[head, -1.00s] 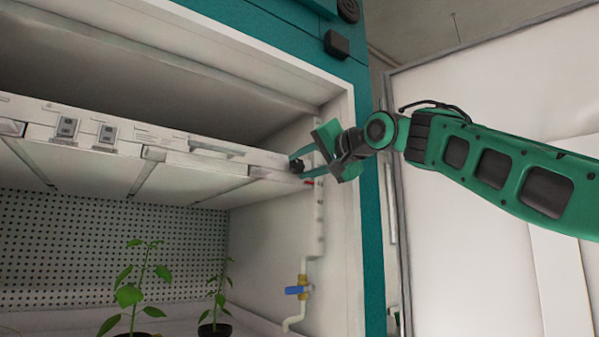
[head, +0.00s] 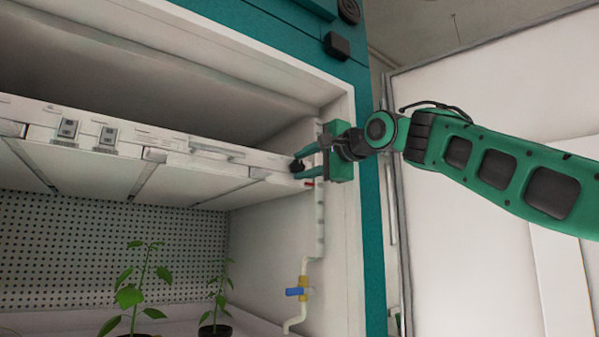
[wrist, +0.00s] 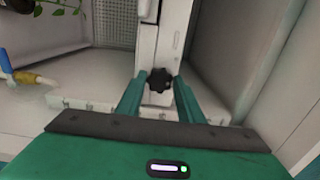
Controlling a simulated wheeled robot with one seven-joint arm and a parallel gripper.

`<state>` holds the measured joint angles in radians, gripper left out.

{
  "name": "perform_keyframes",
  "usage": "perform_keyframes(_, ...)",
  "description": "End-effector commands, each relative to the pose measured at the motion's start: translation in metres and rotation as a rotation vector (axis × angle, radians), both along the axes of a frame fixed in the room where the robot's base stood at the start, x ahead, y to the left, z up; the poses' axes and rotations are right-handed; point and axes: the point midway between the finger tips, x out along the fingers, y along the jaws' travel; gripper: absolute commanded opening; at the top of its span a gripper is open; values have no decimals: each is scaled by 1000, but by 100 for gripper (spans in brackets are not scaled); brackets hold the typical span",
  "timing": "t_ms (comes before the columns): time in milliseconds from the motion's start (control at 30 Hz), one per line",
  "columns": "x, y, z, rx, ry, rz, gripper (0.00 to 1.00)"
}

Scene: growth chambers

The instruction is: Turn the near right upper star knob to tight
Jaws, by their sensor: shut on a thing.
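The black star knob (head: 297,166) sits at the right front end of the white light panel (head: 215,163) inside the chamber. In the wrist view the star knob (wrist: 160,80) shows between the tips of my two green fingers. My gripper (head: 304,167) reaches in from the right and is shut on the knob; it also shows in the wrist view (wrist: 160,88). The knob's lobes are partly visible past the fingertips. A small red mark (head: 309,184) is just below the knob.
A vertical white rail (head: 319,215) runs down the side wall by the gripper. Below are a blue-handled valve (head: 297,291) and potted plants (head: 135,290). The open white door (head: 480,90) stands to the right, behind my arm. The space below the panel is mostly free.

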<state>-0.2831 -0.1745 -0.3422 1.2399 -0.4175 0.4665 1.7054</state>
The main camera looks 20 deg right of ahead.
Motion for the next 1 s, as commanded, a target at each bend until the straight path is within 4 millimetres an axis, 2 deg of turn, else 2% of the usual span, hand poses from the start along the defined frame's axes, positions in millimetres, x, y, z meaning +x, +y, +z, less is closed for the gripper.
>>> perform_keyframes(500,1,-4,-3,17,14,-8,12)
perform_keyframes(533,1,-4,-3,16,15,-8,41)
perform_keyframes(600,1,-3,-3,16,14,-7,53)
perform_keyframes(867,0,-2,-1,15,9,-3,53)
perform_keyframes(1000,-6,-4,-1,15,8,-3,53)
